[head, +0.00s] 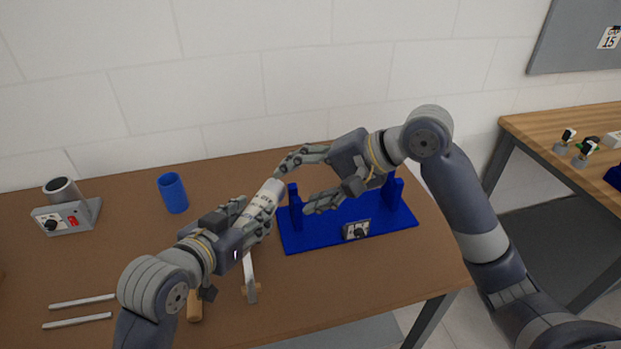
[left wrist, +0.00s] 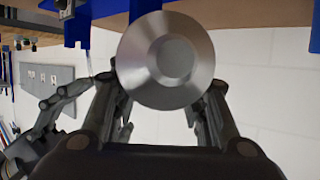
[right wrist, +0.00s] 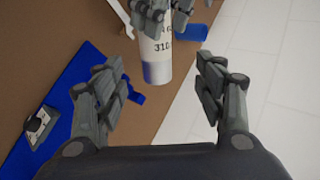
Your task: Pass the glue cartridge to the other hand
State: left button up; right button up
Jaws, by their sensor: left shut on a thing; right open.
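The glue cartridge (head: 262,197) is a white cylinder with dark printing, held above the table in the head view. My left gripper (head: 247,217) is shut on it. In the left wrist view its round metallic end (left wrist: 166,60) faces the camera between the fingers. My right gripper (head: 305,181) is open and empty, to the right of the cartridge. In the right wrist view the cartridge (right wrist: 156,50) shows beyond and between the open fingers, apart from them, with the left gripper's fingers at its far end.
A blue fixture (head: 345,236) with uprights and a small dial box stands under my right gripper. A blue cup (head: 173,193), a grey device with a tube (head: 68,215), two metal rods (head: 80,311) and a hammer (head: 250,280) lie on the brown table (head: 120,262).

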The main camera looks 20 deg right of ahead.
aim_at(271, 196)
jog(key=x, duration=1)
jog(key=shift+w+a+f, duration=0.1)
jog(key=shift+w+f, duration=0.05)
jog(key=shift+w, duration=0.1)
pick_arm(q)
jog(key=shift+r, duration=0.1)
pick_arm(e)
jog(key=shift+c, duration=0.3)
jog(key=c, duration=1.4)
pick_arm(q)
jog(key=o, duration=1.4)
